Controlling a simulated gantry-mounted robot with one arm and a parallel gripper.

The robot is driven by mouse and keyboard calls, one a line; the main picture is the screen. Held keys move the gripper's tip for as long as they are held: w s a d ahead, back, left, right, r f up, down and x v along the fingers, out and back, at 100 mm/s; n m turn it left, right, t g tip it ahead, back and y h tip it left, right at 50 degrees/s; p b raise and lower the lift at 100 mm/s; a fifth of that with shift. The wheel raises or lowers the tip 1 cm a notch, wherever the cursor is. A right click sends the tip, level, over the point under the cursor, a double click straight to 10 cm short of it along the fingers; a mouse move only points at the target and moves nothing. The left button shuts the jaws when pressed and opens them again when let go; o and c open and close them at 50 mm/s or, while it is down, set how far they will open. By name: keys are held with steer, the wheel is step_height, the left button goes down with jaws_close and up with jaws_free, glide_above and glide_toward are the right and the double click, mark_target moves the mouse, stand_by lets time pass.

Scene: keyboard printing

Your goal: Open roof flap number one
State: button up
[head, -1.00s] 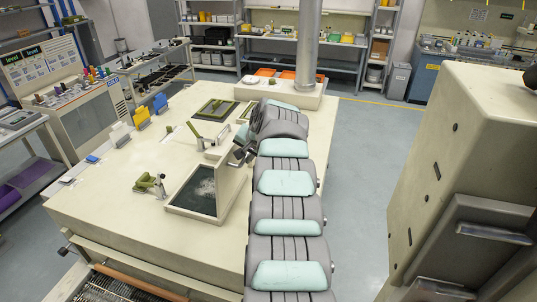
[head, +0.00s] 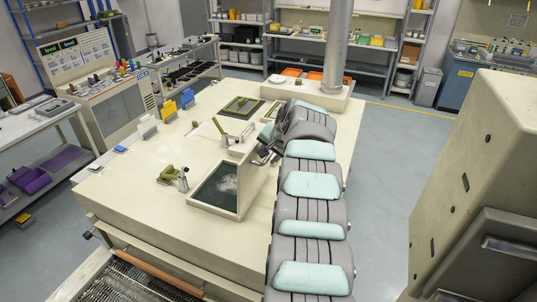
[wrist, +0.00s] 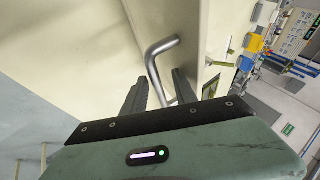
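My gripper (wrist: 160,77) is open in the wrist view, with one dark finger on either side of a bent metal bar handle (wrist: 153,68). The handle runs between the fingers; whether either finger touches it I cannot tell. Cream panels (wrist: 90,45) lie around the handle. No number is readable, so I cannot tell which panel is roof flap number one. In the head view my gripper (head: 266,154) is small and dark beside a cream box with a dark glass-like front (head: 218,186). The handle cannot be made out there.
The box stands on a large cream worktop (head: 140,205). A green clamp-like tool (head: 171,176) lies to its left. Yellow (head: 169,109) and blue (head: 187,97) pieces stand farther back. A large cream cabinet (head: 485,170) is at the right, with open floor (head: 385,170) between.

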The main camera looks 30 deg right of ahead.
steer(key=b+v, duration=0.5)
steer(key=v, duration=0.5)
steer(key=shift+s+r, duration=0.2)
steer(key=shift+r, duration=0.15)
steer(key=shift+c, duration=0.4)
steer(key=s+d+n, duration=0.1)
steer(key=s+d, duration=0.1)
steer(key=s, duration=0.1)
steer(key=s+d+n+p, duration=0.1)
steer(key=s+d, duration=0.1)
steer(key=d, duration=0.1)
steer(key=shift+s+d+f, duration=0.1)
steer(key=shift+s+d, duration=0.25)
jaws_close()
steer(key=w+a+f+p, duration=0.1)
steer(key=w+f+p, duration=0.5)
steer(key=w+f, duration=0.2)
steer(key=shift+w+a, duration=0.35)
